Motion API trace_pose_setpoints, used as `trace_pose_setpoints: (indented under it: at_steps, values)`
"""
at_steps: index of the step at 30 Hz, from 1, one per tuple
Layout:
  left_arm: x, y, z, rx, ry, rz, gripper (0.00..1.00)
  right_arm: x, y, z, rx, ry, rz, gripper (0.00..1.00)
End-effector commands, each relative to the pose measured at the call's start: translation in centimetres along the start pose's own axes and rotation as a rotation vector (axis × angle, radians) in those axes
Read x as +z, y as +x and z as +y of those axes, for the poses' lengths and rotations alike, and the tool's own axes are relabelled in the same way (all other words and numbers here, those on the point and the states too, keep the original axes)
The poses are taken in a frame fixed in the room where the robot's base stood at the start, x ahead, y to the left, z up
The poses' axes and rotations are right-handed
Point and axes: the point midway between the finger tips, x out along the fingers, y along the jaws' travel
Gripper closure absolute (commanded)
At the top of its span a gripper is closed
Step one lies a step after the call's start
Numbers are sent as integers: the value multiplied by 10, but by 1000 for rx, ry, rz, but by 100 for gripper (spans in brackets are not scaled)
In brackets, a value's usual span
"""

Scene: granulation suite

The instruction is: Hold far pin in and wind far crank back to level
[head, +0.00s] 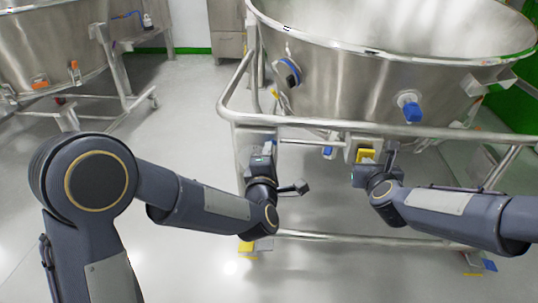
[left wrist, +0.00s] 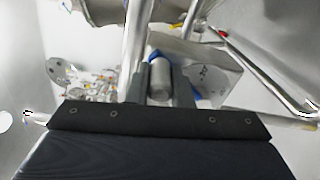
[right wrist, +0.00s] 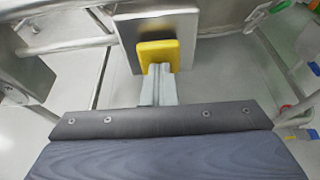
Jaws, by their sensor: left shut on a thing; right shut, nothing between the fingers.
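A grey cylindrical grip (left wrist: 161,78), apparently the far crank's handle, sits between the fingers of my left gripper (left wrist: 162,84). My left gripper also shows at the frame's front rail in the head view (head: 262,150), where it hides most of the crank. The yellow pin head (right wrist: 158,53) stands on a square metal plate (right wrist: 126,30) in the right wrist view. My right gripper (right wrist: 160,72) is shut and empty, its fingertips at the yellow head and seemingly touching it. In the head view the yellow head (head: 366,155) shows just above my right gripper (head: 372,168).
A large steel bowl (head: 350,90) with blue-capped fittings (head: 411,110) hangs in a tubular frame (head: 228,108) above both grippers. A lower rail (head: 340,238) crosses beneath. Another bowl (head: 50,50) stands at upper left. The floor (head: 190,255) between is clear.

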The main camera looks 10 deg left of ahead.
Motion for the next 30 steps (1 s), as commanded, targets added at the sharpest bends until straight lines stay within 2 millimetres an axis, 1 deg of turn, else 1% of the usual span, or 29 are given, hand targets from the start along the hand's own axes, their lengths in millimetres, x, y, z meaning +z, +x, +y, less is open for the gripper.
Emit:
trace_pose_setpoints:
  at_steps: [1, 8, 11, 30]
  values:
    - [0, 0, 3, 6, -1, 0, 100, 2, 0, 0, -1, 0, -4, 100]
    - [1, 0, 3, 6, -1, -1, 100, 2, 0, 0, -1, 0, -4, 100]
    - [1, 0, 3, 6, -1, -1, 100, 1, -4, 0, 0, 0, -5, 100]
    - [2, 0, 3, 6, -2, -3, 100, -18, -52, 0, 0, 0, 0, 100]
